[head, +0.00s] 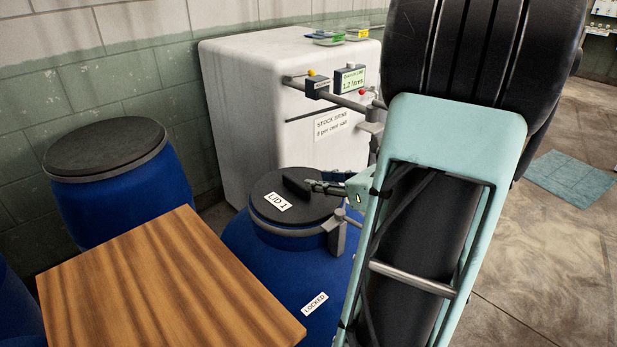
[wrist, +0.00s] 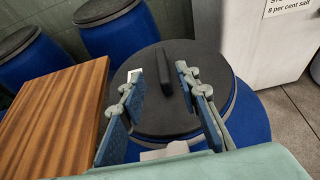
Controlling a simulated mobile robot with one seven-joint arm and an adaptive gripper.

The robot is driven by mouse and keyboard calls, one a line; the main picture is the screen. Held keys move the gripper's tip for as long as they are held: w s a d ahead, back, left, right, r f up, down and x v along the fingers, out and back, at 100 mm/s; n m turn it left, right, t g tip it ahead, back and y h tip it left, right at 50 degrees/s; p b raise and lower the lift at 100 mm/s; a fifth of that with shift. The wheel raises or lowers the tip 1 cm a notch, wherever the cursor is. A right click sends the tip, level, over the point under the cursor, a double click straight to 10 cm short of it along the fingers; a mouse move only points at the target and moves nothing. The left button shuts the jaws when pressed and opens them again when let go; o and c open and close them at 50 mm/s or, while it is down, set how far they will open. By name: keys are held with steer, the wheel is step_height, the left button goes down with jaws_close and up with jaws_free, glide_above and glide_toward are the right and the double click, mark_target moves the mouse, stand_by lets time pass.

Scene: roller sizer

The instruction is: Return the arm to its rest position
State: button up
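My gripper (head: 318,186) is at the end of my pale green arm, over the right part of a black barrel lid (head: 268,203) labelled "LID 1". In the wrist view my gripper (wrist: 160,72) has its two blue-padded fingers apart, with nothing held between them. The lid's upright black handle (wrist: 178,72) shows beyond and between the fingers; I cannot tell the exact gap. The lid sits on a blue barrel (head: 255,262) with a "LOCKED" label and a grey clamp ring. My arm hides the barrel's right side.
A wooden table top (head: 170,285) stands close at the left front. Another lidded blue barrel (head: 125,195) is behind it. A white tank (head: 250,110) labelled "STOCK BRINE" stands behind, with a pipe and small boxes (head: 350,80). Open floor (head: 560,240) lies right.

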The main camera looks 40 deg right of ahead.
steer(key=shift+v, duration=0.85)
